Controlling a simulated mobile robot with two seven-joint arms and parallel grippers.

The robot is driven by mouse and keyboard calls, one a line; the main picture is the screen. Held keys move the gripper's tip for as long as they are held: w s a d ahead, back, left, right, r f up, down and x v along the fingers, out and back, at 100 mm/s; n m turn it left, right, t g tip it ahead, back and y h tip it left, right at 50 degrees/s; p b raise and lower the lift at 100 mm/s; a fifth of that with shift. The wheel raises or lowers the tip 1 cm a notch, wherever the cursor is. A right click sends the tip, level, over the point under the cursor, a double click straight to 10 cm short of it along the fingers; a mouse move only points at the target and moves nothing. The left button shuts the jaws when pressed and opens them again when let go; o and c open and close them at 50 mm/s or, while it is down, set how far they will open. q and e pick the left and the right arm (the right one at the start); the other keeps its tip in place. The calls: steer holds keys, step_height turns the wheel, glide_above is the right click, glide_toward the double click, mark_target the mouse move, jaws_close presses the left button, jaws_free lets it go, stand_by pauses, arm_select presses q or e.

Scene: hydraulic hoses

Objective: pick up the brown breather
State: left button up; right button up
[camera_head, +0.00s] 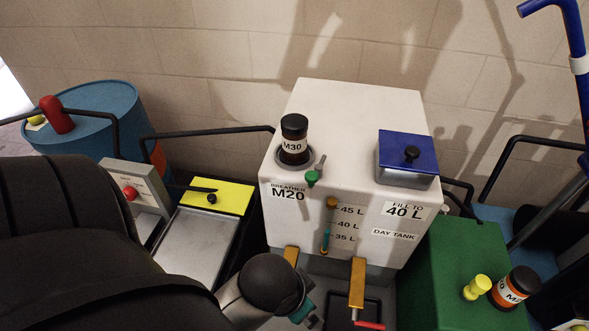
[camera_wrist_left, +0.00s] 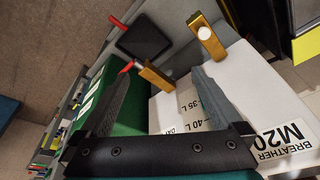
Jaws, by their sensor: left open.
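A brown breather (camera_head: 294,148) with a black cap and a label reading M30 stands upright in a round seat on top of the white day tank (camera_head: 345,115). My left gripper (camera_wrist_left: 161,78) is open and empty in the left wrist view, over the front of the tank. In the head view its fingers are hidden behind my wrist. My right gripper is not in view.
A blue-lidded filler box (camera_head: 407,157) and a green-handled valve (camera_head: 314,174) stand on the tank top. Brass spouts (camera_head: 357,282) jut from its front. A yellow-lidded tray (camera_head: 200,235) and a blue drum (camera_head: 95,120) are on the left.

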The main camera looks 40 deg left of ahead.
arm_select(q)
steer(key=w+r+m+t, duration=0.2)
steer(key=w+r+t, duration=0.4)
steer(key=w+r, duration=0.4)
steer(key=w+r+m+t, duration=0.3)
steer(key=w+r+t, duration=0.3)
steer(key=w+r, duration=0.5)
steer(key=w+d+r+m+t+h, duration=0.55)
steer(key=d+r+m+h, duration=0.3)
steer(key=r+m, duration=0.3)
steer(key=d+r+m+g+h, duration=0.3)
steer(key=d+m+g+h, duration=0.15)
steer(key=m+h, duration=0.25)
steer(key=m+g+y, duration=1.2)
steer(key=g+y, duration=0.4)
glide_above(297, 121)
step_height(297, 121, down, 7)
steer(key=shift+w+r, duration=0.1)
steer(key=shift+r, duration=0.1)
steer(key=shift+m, duration=0.25)
step_height(297, 121, down, 9)
steer(key=shift+r+b, duration=0.15)
steer(key=shift+b, duration=0.35)
steer(key=shift+a+f+p, duration=0.15)
steer(key=shift+f+p, duration=0.1)
steer(key=shift+f, duration=1.2)
steer(key=shift+a+f+p, duration=0.15)
steer(key=shift+f+p, duration=0.1)
steer(key=shift+f, duration=1.2)
